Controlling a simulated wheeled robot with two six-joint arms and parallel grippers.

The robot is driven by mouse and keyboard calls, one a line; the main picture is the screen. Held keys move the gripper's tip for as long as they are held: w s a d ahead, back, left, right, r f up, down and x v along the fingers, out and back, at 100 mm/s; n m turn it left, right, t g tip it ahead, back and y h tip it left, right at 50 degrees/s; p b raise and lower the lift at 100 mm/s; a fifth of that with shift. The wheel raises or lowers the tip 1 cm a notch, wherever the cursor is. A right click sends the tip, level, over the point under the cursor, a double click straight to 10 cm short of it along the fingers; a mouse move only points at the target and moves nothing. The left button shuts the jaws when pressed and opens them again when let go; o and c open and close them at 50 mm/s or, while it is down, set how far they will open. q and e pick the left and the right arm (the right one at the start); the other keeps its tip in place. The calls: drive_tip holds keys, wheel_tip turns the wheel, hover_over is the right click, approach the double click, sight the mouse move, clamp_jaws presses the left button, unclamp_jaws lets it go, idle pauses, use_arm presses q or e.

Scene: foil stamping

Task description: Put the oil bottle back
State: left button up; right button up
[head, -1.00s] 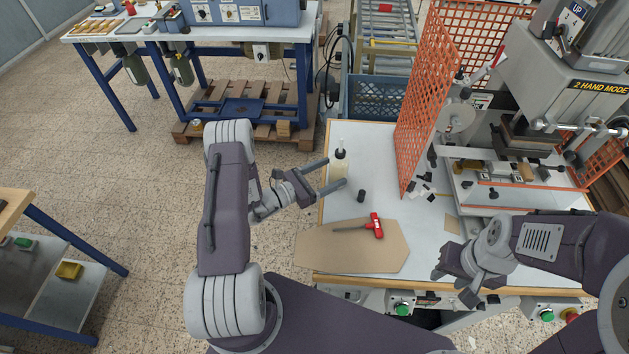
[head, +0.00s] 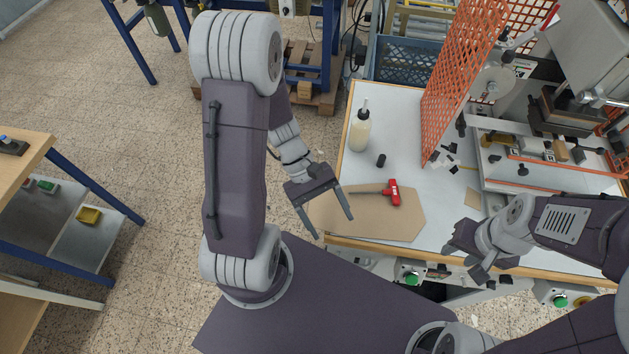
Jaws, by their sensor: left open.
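The oil bottle (head: 360,132), with a cream-coloured body and a dark neck with a pale tip, stands upright near the table's back left corner. A small black cylinder (head: 381,160) stands apart from it, to its right and nearer to me. My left gripper (head: 334,228) is open and empty. It is nearer to me than the bottle, over the left end of the brown board, clear of the bottle. My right gripper (head: 463,263) hangs by the table's front edge, far from the bottle; its finger gap is unclear.
A red-handled tool (head: 391,194) lies on the brown board (head: 405,222). An orange mesh guard (head: 458,85) and the press (head: 565,112) stand at the right. A blue crate (head: 413,62) is behind the table. A side bench (head: 25,150) is at the left.

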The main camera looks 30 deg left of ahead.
use_arm(q)
drive_tip(key=a+m+y, duration=0.1)
drive_tip(key=m+y, duration=0.1)
drive_tip(key=a+m+y, duration=0.2)
drive_tip(key=shift+s+a+r+t, duration=0.1)
drive_tip(key=shift+s+t, duration=0.05)
drive_tip(key=shift+t, duration=0.15)
drive_tip(key=w+a+m+t+y, duration=0.1)
drive_tip(key=w+a+r+m+t+y, duration=0.1)
drive_tip(key=m, duration=0.1)
drive_tip(key=w+a+r+m+t+y, duration=0.1)
drive_tip(key=m, duration=0.1)
drive_tip(key=shift+w+r+t+y, duration=0.25)
drive_tip(key=shift+w+t+y, duration=0.05)
drive_tip(key=shift+w+t, duration=0.1)
drive_tip(key=shift+w+a+m, duration=0.15)
drive_tip(key=shift+m, duration=0.15)
drive_tip(key=shift+w+f, duration=0.1)
drive_tip(key=shift+w, duration=0.1)
wheel_tip(320, 180, down, 3)
drive_tip(key=b, duration=0.3)
drive_tip(key=shift+s, duration=0.1)
drive_tip(key=shift+r+p, duration=0.3)
drive_tip(key=shift+r, duration=0.1)
use_arm(e)
wheel_tip(320, 180, down, 2)
drive_tip(key=shift+s+f, duration=0.15)
